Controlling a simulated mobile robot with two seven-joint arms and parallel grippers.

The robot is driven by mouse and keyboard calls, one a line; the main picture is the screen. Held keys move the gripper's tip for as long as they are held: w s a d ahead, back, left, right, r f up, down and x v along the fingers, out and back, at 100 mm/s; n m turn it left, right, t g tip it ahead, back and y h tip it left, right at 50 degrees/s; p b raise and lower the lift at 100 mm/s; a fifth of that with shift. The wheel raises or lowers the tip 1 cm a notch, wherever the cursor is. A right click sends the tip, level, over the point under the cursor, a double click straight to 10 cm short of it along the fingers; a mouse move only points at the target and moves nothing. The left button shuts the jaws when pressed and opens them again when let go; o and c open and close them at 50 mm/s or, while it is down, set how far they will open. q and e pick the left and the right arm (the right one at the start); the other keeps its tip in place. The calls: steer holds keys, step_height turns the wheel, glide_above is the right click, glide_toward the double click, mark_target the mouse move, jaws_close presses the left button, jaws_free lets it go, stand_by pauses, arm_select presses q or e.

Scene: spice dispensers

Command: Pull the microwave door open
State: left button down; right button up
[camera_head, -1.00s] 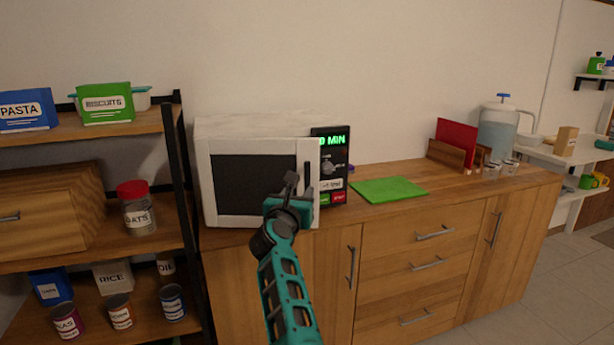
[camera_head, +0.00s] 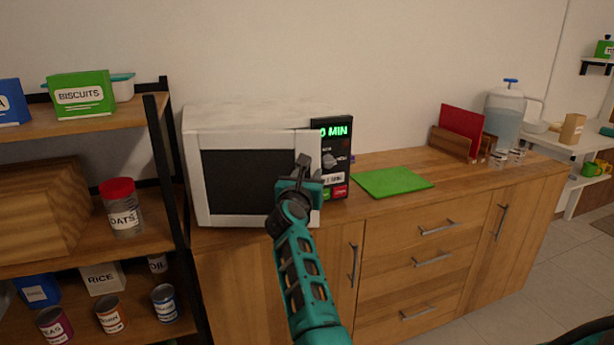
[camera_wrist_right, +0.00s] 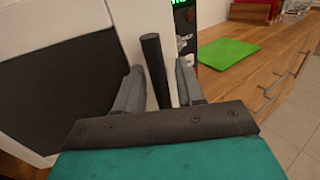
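The white microwave (camera_head: 255,116) stands on the wooden counter. In the right wrist view, the dark upright door handle (camera_wrist_right: 155,68) stands between the two fingers of my right gripper (camera_wrist_right: 160,85). The fingers are open around it, with a visible gap on each side. In the head view my right gripper (camera_head: 303,170) is in front of the door's right side and hides most of the handle. My left gripper is out of view.
A green board (camera_head: 393,182) lies on the counter right of the microwave. A shelf (camera_head: 150,235) with cans and boxes is close on the left. The counter front has drawers.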

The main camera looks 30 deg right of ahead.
steer(key=shift+c, duration=0.3)
steer(key=c, duration=0.3)
jaws_close()
